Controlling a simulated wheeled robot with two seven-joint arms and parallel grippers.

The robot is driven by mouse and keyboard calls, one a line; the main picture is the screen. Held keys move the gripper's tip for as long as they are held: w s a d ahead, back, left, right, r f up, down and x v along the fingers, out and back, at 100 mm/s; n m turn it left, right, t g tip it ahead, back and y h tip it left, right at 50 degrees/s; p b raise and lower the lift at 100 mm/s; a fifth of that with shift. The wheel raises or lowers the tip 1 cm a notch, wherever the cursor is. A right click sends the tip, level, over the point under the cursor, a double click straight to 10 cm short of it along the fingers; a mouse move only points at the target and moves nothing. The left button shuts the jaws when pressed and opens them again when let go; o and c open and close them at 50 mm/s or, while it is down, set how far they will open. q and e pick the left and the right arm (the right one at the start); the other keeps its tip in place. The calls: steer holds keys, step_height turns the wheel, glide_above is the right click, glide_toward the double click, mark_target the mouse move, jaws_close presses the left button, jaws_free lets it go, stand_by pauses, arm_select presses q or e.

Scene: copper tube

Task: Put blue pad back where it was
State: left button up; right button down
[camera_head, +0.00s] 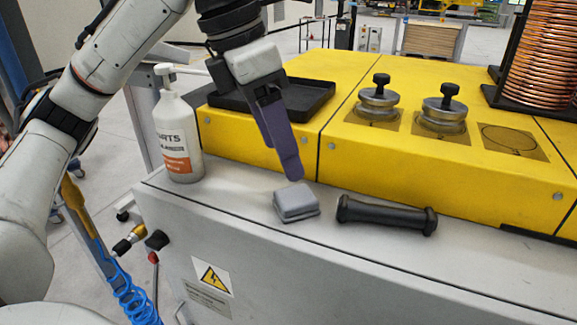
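A small grey-blue square pad (296,203) lies on the grey top of the cabinet, in front of the yellow bench. It looks more grey than blue. My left gripper (281,164) reaches down from above, with its purple-blue fingers just above and behind the pad. The fingers look parted, with one partly hidden behind the other, and nothing shows between them. The near fingertip is close to the pad; I cannot tell whether it touches. My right gripper is out of view.
The yellow bench (375,165) holds a black tray (310,97), two metal weights (378,100) with black knobs and a copper coil (545,55).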

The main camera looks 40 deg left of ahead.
arm_select(q)
steer(key=v, duration=0.3)
steer(key=shift+s+r, duration=0.1)
stand_by(0.5)
